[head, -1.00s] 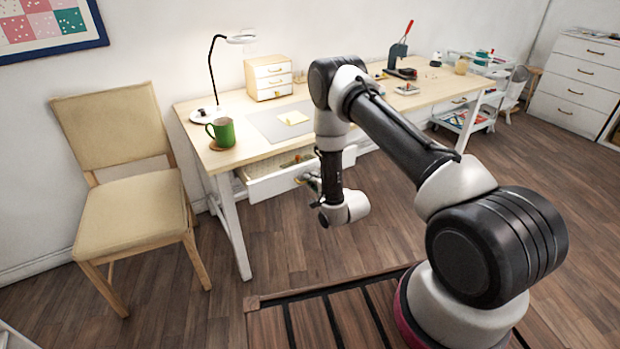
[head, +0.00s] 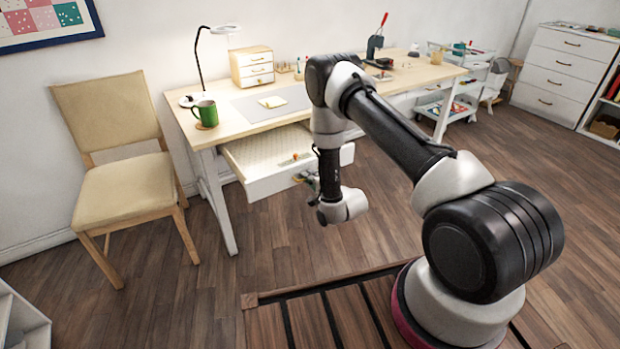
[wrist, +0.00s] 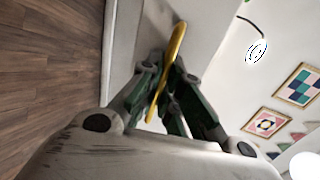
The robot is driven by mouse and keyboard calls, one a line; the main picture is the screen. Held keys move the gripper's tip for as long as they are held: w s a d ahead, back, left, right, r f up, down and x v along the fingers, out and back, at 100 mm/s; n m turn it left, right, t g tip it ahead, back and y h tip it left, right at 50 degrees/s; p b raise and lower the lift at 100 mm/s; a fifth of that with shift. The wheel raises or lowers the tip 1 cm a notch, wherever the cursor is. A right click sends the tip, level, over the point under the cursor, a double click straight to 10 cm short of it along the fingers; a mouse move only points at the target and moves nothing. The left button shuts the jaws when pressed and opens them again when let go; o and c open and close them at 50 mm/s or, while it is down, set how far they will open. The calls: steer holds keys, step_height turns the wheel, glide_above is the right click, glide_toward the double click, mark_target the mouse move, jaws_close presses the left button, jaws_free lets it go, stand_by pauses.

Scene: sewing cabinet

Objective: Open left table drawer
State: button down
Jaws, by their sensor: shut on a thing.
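The left table drawer (head: 268,185) is white-fronted and stands well out from under the table (head: 226,131). Its pale patterned interior shows, with a small orange item inside near the front. My gripper (head: 312,180) is at the drawer's front face, partly hidden by my arm in the head view. In the wrist view my gripper (wrist: 163,105) is shut on the brass drawer handle (wrist: 176,50), which runs between its fingers against the white drawer front (wrist: 145,30).
A green mug (head: 206,112) stands near the table's left end, with a lamp (head: 200,75) and a small drawer box (head: 252,69) behind. A wooden chair (head: 118,150) stands left of the table. The floor before the drawer is clear.

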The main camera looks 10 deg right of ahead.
steer(key=c, duration=1.9)
jaws_free()
steer(key=v, duration=1.2)
